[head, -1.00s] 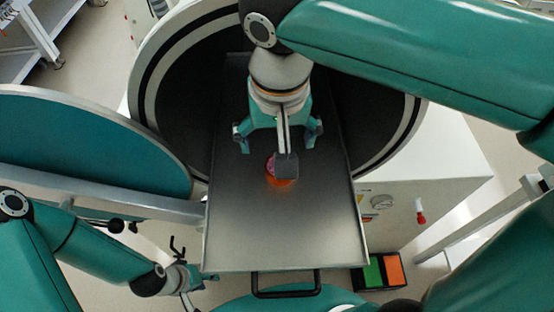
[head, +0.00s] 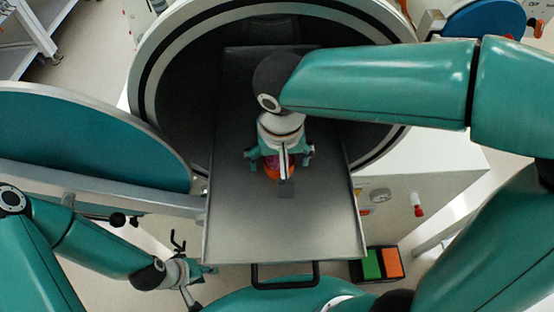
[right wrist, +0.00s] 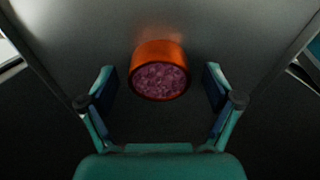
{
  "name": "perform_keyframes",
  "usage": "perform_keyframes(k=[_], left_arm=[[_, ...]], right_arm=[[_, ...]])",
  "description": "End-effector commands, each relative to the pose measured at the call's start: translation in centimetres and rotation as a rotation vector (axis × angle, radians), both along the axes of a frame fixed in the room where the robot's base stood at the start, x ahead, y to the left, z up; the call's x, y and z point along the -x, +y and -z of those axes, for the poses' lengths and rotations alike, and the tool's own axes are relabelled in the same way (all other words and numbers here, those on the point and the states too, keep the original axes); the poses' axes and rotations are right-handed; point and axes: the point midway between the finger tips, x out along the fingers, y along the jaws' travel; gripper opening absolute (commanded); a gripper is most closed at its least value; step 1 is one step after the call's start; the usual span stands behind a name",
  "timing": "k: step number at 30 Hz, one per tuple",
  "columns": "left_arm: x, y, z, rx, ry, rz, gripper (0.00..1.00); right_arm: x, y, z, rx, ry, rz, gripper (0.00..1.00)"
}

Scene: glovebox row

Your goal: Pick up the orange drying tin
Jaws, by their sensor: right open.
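The orange drying tin (head: 271,171) stands on the metal tray, partly hidden under my right gripper in the head view. In the right wrist view the round tin (right wrist: 160,70) shows purple-pink grains inside its orange wall. My right gripper (head: 279,156) is open above the tray. In the right wrist view its two fingers (right wrist: 160,84) are on either side of the tin, with a gap on each side. My left gripper (head: 197,278) hangs low, left of the tray's front end, far from the tin; its jaw opening is unclear.
The long metal tray (head: 300,235) reaches out of the round chamber opening (head: 143,95), with raised side edges and a black front handle (head: 285,284). The teal round door (head: 90,135) stands open at left. Green and orange pads (head: 381,264) lie below at right.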

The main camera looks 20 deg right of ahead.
Motion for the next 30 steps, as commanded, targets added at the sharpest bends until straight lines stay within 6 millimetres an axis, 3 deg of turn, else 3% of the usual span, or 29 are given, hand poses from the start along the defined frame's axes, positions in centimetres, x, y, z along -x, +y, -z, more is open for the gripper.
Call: perform_keyframes(k=[4, 16, 30], left_arm=[[0.01, -0.01, 0.01, 0.000, 0.000, 0.000, 0.40], [0.01, -0.01, 0.01, 0.000, 0.000, 0.000, 0.40], [0.01, 0.00, -0.59, 0.000, 0.000, 0.000, 0.40]], right_arm=[[0.01, -0.01, -0.02, 0.000, 0.000, 0.000, 0.88], [0.00, -0.02, -0.08, 0.000, -0.001, 0.001, 0.24], [-0.02, 0.02, -0.84, -0.001, -0.001, 0.000, 0.24]])
